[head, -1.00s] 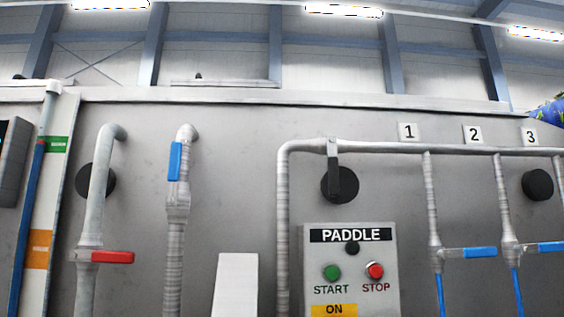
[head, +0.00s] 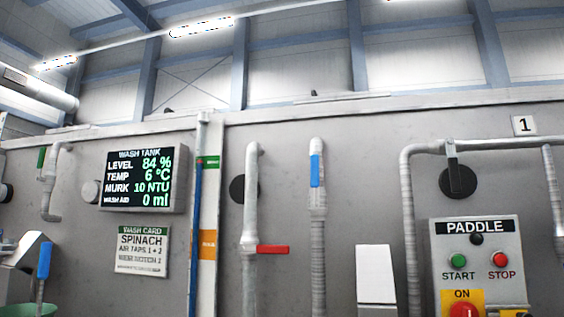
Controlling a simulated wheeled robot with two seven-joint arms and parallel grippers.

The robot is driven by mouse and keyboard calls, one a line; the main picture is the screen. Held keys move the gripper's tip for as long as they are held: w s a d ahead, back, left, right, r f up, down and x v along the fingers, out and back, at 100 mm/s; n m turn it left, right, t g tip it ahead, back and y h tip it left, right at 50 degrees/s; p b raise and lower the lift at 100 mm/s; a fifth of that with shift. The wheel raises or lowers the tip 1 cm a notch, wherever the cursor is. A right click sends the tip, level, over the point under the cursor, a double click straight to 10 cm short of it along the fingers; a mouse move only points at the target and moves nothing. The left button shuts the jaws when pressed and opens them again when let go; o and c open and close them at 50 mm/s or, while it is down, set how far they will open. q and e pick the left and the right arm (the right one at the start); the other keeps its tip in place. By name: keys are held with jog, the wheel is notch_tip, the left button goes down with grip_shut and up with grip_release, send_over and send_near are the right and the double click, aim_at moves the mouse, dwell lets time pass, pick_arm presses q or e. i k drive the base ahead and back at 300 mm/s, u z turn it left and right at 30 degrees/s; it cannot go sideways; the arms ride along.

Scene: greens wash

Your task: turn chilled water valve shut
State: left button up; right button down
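A pipe (head: 318,235) right of the view's middle carries a valve with a blue lever (head: 316,170); the lever points upright, in line with the pipe. A pipe to its left (head: 251,195) carries a valve with a red lever (head: 272,250), which lies level, across its pipe. I see no label naming either as chilled water. Another blue lever (head: 44,261) stands upright at the lower left. Neither of my grippers is in view.
The wash tank screen (head: 144,179) reads level 84 %, temp 6 °C. A spinach wash card (head: 142,251) hangs below it. The paddle panel (head: 478,265) with start and stop buttons is at right. A white box-like piece (head: 376,280) stands between. A green rim (head: 30,310) shows lower left.

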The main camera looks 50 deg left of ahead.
aim_at(315, 160)
jog(key=z, duration=0.05)
jog(key=k, duration=0.1)
jog(key=u, duration=1.7)
